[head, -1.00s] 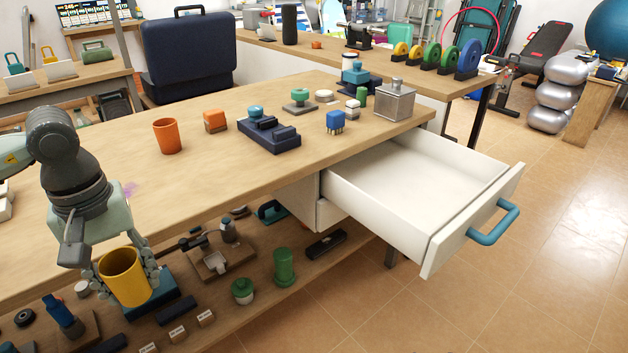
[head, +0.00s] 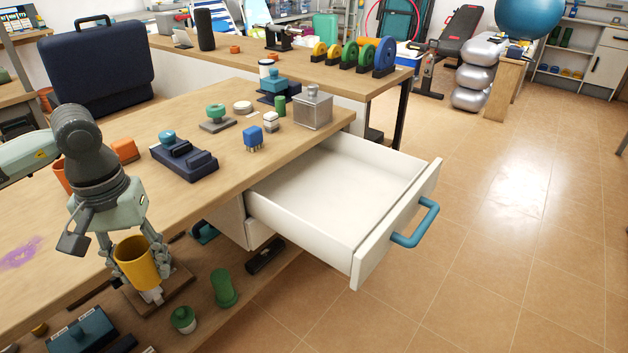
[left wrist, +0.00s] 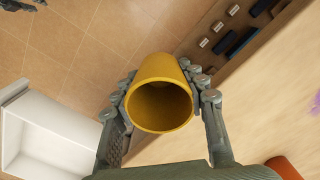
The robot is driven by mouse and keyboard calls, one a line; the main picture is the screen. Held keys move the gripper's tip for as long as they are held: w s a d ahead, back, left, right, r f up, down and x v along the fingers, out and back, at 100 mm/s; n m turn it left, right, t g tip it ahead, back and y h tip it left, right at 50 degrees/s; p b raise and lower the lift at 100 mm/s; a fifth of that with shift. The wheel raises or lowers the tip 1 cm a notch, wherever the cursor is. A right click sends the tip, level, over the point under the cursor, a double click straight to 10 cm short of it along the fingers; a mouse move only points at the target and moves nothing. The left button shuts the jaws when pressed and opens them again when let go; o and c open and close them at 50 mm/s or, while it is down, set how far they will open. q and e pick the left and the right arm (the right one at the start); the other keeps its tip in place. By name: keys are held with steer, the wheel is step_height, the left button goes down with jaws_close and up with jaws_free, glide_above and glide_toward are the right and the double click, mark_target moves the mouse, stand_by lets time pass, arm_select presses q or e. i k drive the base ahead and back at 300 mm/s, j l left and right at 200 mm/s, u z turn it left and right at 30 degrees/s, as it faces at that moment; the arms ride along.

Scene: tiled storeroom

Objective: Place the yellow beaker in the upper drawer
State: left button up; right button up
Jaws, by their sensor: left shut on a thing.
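The yellow beaker (head: 137,262) is held upright between the fingers of my left gripper (head: 140,262), in front of the table's near edge and above the lower shelf. In the left wrist view, the beaker (left wrist: 161,95) sits between both fingers, its open mouth facing the camera. My left gripper (left wrist: 162,100) is shut on it. The upper drawer (head: 349,262) is pulled open and looks empty, with a blue handle (head: 416,224). It lies to the right of the beaker, apart from it. A drawer corner (left wrist: 45,120) also shows in the left wrist view.
The tabletop (head: 120,135) carries a dark blue block fixture (head: 185,160), a blue block (head: 253,138), a metal canister (head: 313,108) and an orange cube (head: 124,150). Green items (head: 222,288) stand on the lower shelf. The tiled floor (head: 470,250) right of the drawer is clear.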

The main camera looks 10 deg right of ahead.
mark_target(344, 222)
steer(key=i+l+z, duration=0.1)
steer(key=z, duration=0.4)
steer(key=i+l+z, duration=0.1)
steer(key=z, duration=0.4)
steer(key=i+z, duration=0.15)
steer(key=z, duration=0.3)
steer(key=i+l+z, duration=0.15)
steer(key=i+z, duration=0.6)
steer(key=i+l+u, duration=0.15)
steer(key=u, duration=1.1)
